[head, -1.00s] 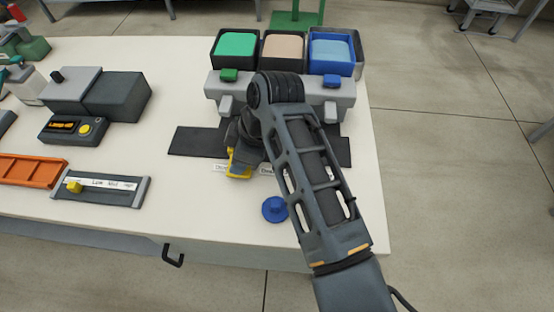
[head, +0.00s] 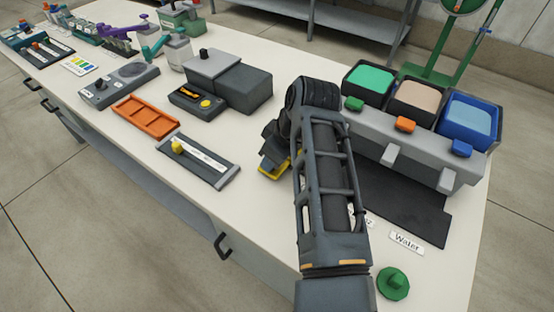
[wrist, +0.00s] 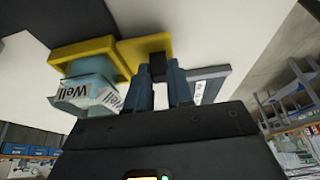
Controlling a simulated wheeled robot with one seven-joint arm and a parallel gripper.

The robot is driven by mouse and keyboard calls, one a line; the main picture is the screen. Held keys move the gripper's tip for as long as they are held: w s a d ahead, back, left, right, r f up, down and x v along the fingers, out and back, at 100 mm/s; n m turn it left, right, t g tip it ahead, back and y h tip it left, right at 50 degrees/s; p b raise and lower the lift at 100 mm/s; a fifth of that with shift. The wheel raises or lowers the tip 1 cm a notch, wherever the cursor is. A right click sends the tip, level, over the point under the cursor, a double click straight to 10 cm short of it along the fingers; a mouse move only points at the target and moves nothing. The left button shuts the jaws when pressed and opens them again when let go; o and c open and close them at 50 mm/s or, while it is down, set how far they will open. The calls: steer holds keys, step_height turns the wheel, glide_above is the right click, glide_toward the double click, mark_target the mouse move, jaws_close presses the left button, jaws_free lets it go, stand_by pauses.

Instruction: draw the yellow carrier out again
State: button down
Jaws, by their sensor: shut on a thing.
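The yellow carrier (wrist: 88,50) shows in the wrist view as a yellow frame with a light blue vessel (wrist: 90,88) labelled "Well" at it. In the head view only a small yellow edge of the carrier (head: 277,168) shows beneath my gripper (head: 270,152); my arm hides the rest. The carrier is over the table, left of the dispenser rack and apart from it. How high it is I cannot tell.
The grey dispenser rack (head: 408,143) with green, tan and blue bins stands right of my arm, above a black mat (head: 405,205). A dark grey box (head: 243,88), a slider panel (head: 198,162) and an orange tray (head: 146,116) lie left. A green knob (head: 393,283) is near the front edge.

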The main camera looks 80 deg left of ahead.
steer(key=shift+s+a, duration=0.15)
steer(key=shift+s, duration=0.1)
steer(key=c, duration=1.3)
jaws_free()
steer(key=o, duration=0.3)
steer(key=shift+w+r, duration=0.1)
steer(key=v, duration=0.7)
steer(key=shift+r, duration=0.25)
steer(key=shift+w, duration=0.1)
